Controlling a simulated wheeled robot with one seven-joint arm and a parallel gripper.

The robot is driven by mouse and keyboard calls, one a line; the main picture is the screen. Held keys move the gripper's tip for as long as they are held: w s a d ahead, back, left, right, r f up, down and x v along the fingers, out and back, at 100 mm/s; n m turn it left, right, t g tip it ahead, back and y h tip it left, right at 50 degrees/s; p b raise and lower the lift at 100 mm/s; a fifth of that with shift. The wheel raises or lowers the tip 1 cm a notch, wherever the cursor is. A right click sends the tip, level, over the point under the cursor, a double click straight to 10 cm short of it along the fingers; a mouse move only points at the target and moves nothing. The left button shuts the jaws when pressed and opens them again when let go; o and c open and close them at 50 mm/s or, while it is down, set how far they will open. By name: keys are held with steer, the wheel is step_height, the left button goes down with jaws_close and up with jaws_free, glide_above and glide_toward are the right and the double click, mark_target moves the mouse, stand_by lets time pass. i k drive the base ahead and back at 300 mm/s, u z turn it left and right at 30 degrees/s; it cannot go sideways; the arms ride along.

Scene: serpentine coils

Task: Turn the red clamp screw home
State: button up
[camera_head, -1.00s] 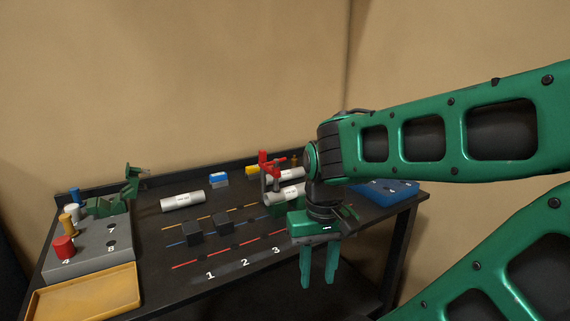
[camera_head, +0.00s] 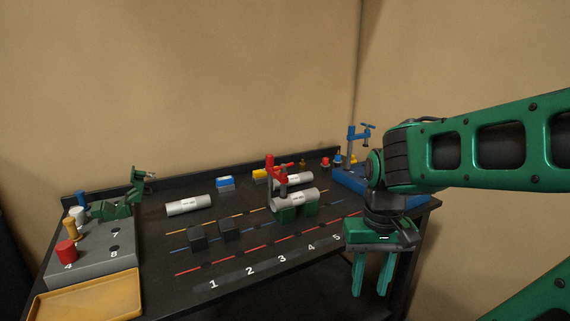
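The red clamp (camera_head: 270,170) stands upright near the middle-right of the table. Whether the screw's tip touches the cylinder is too small to tell. My gripper (camera_head: 370,292) hangs fingers down at the table's front right, to the right of and nearer than the clamp. Its two green fingers are apart with nothing between them. It touches nothing that I can see.
A blue clamp (camera_head: 352,143) and blue tray (camera_head: 345,182) stand at the right, partly behind my arm. Black blocks (camera_head: 229,229) and another white cylinder (camera_head: 189,205) lie left. A grey peg block (camera_head: 92,262) and yellow tray (camera_head: 88,292) are far left.

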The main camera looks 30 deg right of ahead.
mark_target(283, 166)
steer(key=z, duration=0.05)
steer(key=i, duration=0.85)
steer(key=u, duration=0.45)
